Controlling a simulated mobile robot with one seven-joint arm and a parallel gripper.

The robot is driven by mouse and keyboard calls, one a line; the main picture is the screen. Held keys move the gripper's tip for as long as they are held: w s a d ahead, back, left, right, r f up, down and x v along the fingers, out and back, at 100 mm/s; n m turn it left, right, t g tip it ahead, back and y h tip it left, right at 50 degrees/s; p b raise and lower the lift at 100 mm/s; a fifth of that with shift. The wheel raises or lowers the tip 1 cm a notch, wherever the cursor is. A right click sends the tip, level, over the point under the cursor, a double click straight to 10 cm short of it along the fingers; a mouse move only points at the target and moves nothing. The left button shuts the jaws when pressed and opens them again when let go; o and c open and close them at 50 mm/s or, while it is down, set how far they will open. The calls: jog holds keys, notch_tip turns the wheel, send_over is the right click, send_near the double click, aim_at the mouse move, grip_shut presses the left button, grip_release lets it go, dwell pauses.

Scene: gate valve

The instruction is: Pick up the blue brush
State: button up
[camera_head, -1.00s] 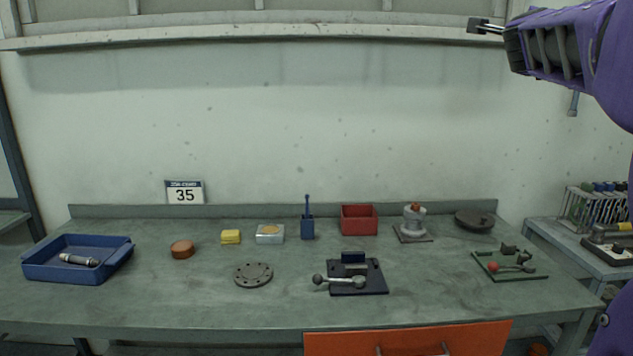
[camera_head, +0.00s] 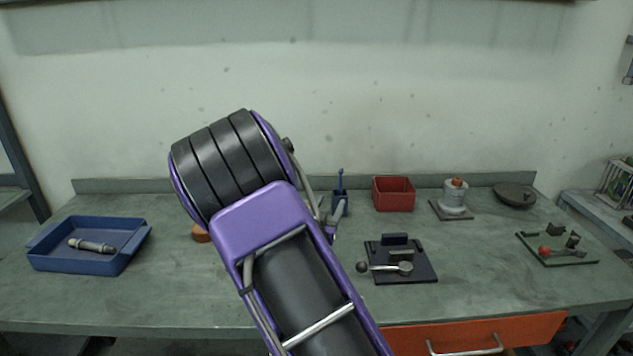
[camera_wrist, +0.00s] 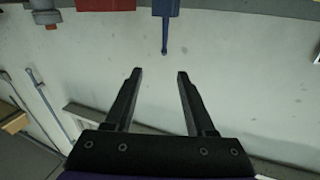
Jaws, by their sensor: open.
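The blue brush (camera_head: 340,181) stands upright on the bench, its thin handle up and its wider block below. In the head view its lower part is partly covered by my arm. In the wrist view the scene is upside down and the brush (camera_wrist: 166,25) hangs from the top edge, handle tip pointing down. My gripper (camera_wrist: 160,73) is open and empty. Its two fingers point toward the brush, and the handle tip appears just beyond and between the fingertips, apart from them. In the head view the fingers are mostly hidden behind my arm.
The red bin (camera_head: 394,194) stands right of the brush; the flanged grey fitting (camera_head: 455,194) is farther right. The dark clamp fixture (camera_head: 401,262) lies in front. The blue tray (camera_head: 90,262) with a metal part sits at left. My arm hides the bench's middle left.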

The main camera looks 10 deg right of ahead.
aim_at(340, 183)
jog(key=shift+n+y, duration=0.3)
jog(key=shift+n, duration=0.2)
jog(key=x, duration=0.5)
jog(key=f+x, duration=0.1)
jog(key=x, duration=0.5)
jog(key=f+p+x, duration=0.1)
jog(key=x, duration=0.4)
jog(key=shift+w+a+f, duration=0.1)
jog(key=shift+w+a, duration=0.1)
jog(key=shift+w, duration=0.2)
grip_shut()
